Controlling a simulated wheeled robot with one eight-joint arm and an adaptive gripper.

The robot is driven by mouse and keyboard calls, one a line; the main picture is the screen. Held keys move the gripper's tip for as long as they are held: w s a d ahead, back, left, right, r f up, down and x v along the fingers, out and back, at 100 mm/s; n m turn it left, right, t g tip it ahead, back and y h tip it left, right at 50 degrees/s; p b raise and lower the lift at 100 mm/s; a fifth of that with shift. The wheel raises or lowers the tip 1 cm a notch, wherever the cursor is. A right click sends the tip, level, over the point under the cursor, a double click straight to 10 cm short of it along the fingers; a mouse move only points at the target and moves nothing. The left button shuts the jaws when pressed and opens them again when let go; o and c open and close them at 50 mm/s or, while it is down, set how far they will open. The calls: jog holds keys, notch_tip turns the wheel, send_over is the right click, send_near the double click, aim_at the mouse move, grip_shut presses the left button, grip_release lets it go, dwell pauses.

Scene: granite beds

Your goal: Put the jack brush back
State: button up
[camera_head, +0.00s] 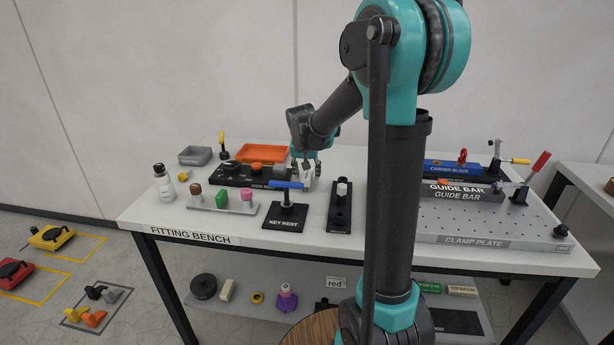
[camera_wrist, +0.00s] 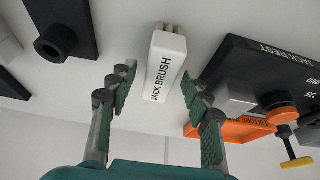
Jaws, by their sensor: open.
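The jack brush (camera_wrist: 165,62) is a white block with its name in black and small grey prongs at one end. In the wrist view it lies between my gripper's (camera_wrist: 157,82) two open fingers, with a gap visible on each side. In the head view my gripper (camera_head: 305,168) is low over the back middle of the bench, and the white brush (camera_head: 308,181) shows partly below it. The black jack rest (camera_head: 225,178) is just left of my gripper and carries several small parts. It also shows at the right of the wrist view (camera_wrist: 240,62).
The key rest (camera_head: 285,216) with a blue-handled key stands in front of my gripper. A black stand (camera_head: 339,217) with a white-topped part is to its right. An orange tray (camera_head: 262,153) lies behind the jack rest. The clamp plate (camera_head: 470,222) fills the bench's right side.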

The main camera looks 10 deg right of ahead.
jog(key=v, duration=1)
jog(key=shift+s+r, duration=0.15)
jog(key=shift+r, duration=0.15)
jog(key=shift+s, duration=0.1)
